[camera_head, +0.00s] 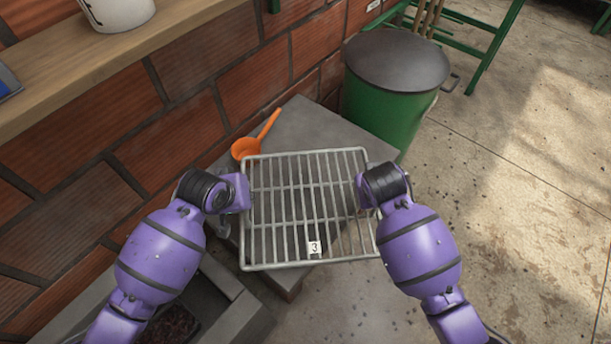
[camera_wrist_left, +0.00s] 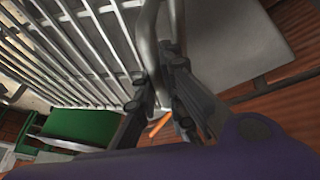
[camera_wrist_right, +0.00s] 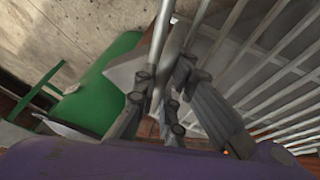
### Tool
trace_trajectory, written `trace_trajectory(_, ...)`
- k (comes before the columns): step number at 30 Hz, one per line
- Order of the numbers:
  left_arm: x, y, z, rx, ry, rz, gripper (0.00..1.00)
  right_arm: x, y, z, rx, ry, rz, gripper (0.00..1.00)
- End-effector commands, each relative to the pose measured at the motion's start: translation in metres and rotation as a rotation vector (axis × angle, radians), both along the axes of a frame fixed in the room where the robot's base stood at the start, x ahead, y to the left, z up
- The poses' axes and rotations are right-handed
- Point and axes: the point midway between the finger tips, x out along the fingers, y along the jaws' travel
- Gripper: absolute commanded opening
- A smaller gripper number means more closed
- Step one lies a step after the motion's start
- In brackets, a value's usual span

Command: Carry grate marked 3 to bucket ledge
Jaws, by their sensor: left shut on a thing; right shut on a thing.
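The metal grate (camera_head: 300,210) with a white tag marked 3 (camera_head: 314,247) is held between my two arms in the head view, above a grey concrete ledge (camera_head: 312,130). I cannot tell whether it touches the ledge. My left gripper (camera_head: 240,192) is shut on the grate's left side bar; the left wrist view shows the fingers (camera_wrist_left: 165,95) around the bar. My right gripper (camera_head: 365,190) is shut on the right side bar, as the right wrist view shows (camera_wrist_right: 160,95). The fingertips are mostly hidden in the head view.
An orange scoop (camera_head: 250,146) lies on the ledge behind the grate. A green bin with a dark lid (camera_head: 385,110) stands at the back right. A wooden shelf (camera_head: 75,75) with a white bucket (camera_head: 117,12) runs along the brick wall at left. Open floor (camera_head: 520,190) lies to the right.

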Motion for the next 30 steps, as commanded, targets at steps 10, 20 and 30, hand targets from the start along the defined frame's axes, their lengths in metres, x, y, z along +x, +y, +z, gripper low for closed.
trace_trajectory(10, 0.000, -0.002, 0.002, -0.002, -0.003, -0.005, 0.00, 0.004, 0.000, 0.004, 0.001, -0.012, -0.002, 0.00)
trace_trajectory(20, -0.001, -0.002, -0.002, -0.001, -0.001, -0.005, 0.00, 0.003, 0.000, 0.001, 0.001, -0.010, -0.002, 0.00)
trace_trajectory(30, -0.005, -0.002, -0.019, -0.002, 0.010, -0.005, 0.00, -0.001, 0.000, -0.017, 0.001, 0.002, -0.002, 0.00)
